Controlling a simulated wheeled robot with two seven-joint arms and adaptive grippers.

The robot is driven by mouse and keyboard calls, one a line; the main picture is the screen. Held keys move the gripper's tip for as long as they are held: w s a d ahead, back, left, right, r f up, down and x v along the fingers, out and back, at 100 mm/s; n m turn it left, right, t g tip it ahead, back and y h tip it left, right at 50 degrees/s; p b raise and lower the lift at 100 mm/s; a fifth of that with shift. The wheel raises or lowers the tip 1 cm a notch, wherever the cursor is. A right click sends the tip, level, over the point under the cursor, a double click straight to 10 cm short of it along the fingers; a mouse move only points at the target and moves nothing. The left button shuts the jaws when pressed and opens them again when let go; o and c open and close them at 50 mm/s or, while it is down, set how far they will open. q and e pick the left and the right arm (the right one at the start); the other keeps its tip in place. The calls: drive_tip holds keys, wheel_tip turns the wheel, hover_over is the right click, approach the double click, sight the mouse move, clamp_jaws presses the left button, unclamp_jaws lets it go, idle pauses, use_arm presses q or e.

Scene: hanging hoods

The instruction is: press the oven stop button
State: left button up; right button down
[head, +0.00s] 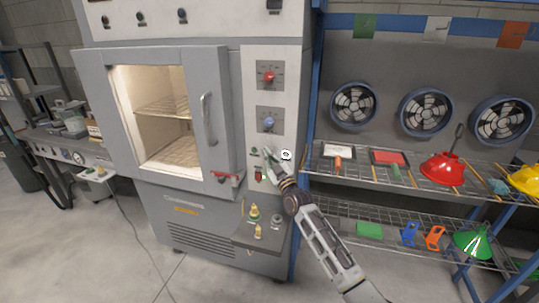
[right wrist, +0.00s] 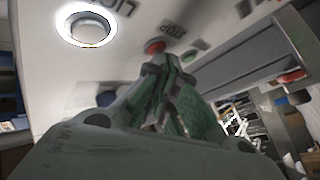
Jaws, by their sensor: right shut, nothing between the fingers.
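The grey oven (head: 215,60) stands at the left centre, with its control panel (head: 290,100) on the right. The red stop button (right wrist: 155,47), with lettering beside it, shows in the right wrist view. My right gripper (head: 268,155) is shut and empty, its fingertips low on the panel. In the right wrist view its green-padded fingers (right wrist: 165,68) end just beside the red button; I cannot tell whether they touch it. In the head view the gripper seems to hide that button. My left gripper is not in view.
A white button with a bright ring (right wrist: 87,28) and a green button (right wrist: 188,56) are nearby. A red knob (head: 268,77) and a blue knob (head: 268,122) sit above. A wire shelf (head: 375,185) with funnels and tools stands at the right.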

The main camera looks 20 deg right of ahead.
idle(0.4)
drive_tip(key=shift+s+a+p, duration=0.4)
drive_tip(key=shift+s+p, duration=0.25)
drive_tip(key=shift+p, duration=0.1)
drive_tip(key=shift+s+a, duration=0.1)
drive_tip(key=s+a+p, duration=0.1)
drive_tip(key=s+p, duration=0.1)
drive_tip(key=s+a+p, duration=0.1)
drive_tip(key=s, duration=0.1)
drive_tip(key=shift+a+p, duration=0.3)
drive_tip(key=shift+p, duration=0.05)
idle(0.4)
idle(0.7)
